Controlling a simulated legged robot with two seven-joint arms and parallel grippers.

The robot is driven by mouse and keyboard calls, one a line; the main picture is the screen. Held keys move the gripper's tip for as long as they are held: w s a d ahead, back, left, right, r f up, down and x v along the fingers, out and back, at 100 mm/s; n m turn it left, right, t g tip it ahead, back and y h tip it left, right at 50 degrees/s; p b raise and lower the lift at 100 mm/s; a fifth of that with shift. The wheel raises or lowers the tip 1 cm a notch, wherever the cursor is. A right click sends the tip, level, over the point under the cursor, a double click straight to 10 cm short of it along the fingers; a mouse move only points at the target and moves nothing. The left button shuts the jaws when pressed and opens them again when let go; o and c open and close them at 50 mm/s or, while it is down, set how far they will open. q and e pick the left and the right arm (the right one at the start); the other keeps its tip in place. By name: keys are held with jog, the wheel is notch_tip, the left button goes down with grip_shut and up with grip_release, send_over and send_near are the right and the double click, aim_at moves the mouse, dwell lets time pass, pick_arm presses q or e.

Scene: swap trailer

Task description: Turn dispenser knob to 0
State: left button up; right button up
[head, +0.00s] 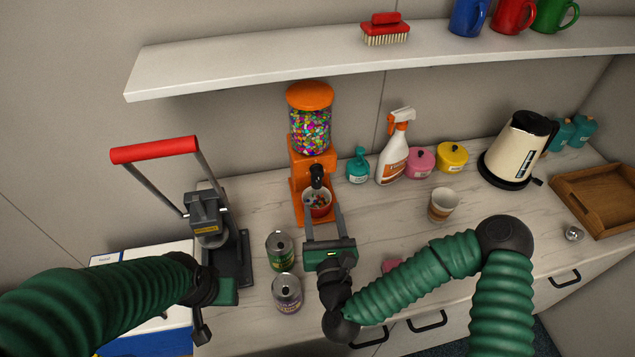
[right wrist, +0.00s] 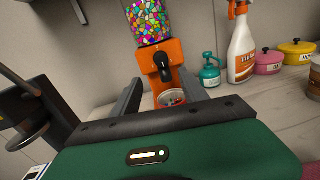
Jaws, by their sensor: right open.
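An orange dispenser (head: 311,150) with a clear globe of colored candy stands at the back of the counter. Its black knob (head: 317,176) is on the front, and it also shows in the right wrist view (right wrist: 162,66). A red cup (head: 319,202) with some candy sits below the knob. My right gripper (head: 325,208) is open, its fingers pointing at the dispenser, in front of and below the knob and apart from it. The fingers appear on either side of the cup. My left gripper (head: 203,328) is at the lower left, near the can press; its jaws are unclear.
A can press with a red handle (head: 155,150) stands left of the dispenser. Two cans (head: 281,252) are left of my right gripper. A teal bottle (head: 358,167), spray bottle (head: 393,155) and paper cup (head: 443,204) are to the right. A shelf (head: 250,68) hangs above.

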aim_at(318, 177)
jog(key=w+p, duration=0.1)
jog(key=w, duration=0.9)
jog(key=shift+w+a, duration=0.1)
jog(key=shift+a, duration=0.15)
jog(key=shift+a, duration=0.1)
jog(key=shift+a, duration=0.1)
jog(key=shift+c, duration=1)
grip_shut()
